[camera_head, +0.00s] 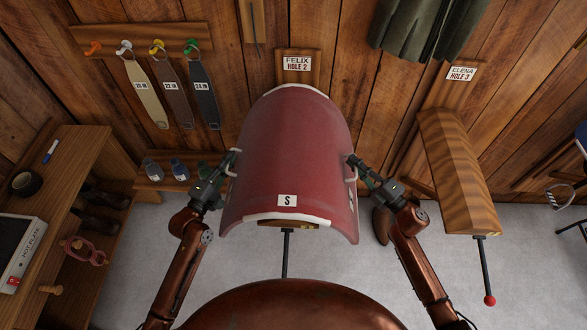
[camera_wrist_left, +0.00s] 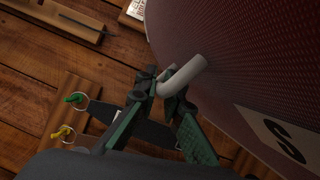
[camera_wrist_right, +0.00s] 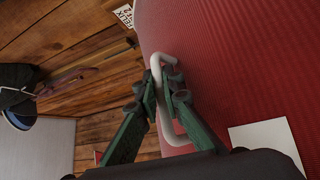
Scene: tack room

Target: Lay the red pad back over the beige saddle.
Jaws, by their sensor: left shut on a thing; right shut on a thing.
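The red pad (camera_head: 290,150), labelled S, is draped in an arch over the middle wooden rack (camera_head: 285,224) below the FELIX HOLE 2 sign. A pale edge shows along its back and front; whether this is the beige saddle (camera_head: 290,217) or trim is hard to tell, and the rest beneath is hidden. My left gripper (camera_head: 231,162) is shut on the white handle (camera_wrist_left: 184,75) on the pad's left side. My right gripper (camera_head: 355,166) is shut on the white handle (camera_wrist_right: 166,112) on its right side. I cannot tell whether the pad touches what lies beneath.
A bare striped wooden rack (camera_head: 458,170) stands at right, with a red-tipped rod below it. Straps (camera_head: 175,95) hang on the wall.

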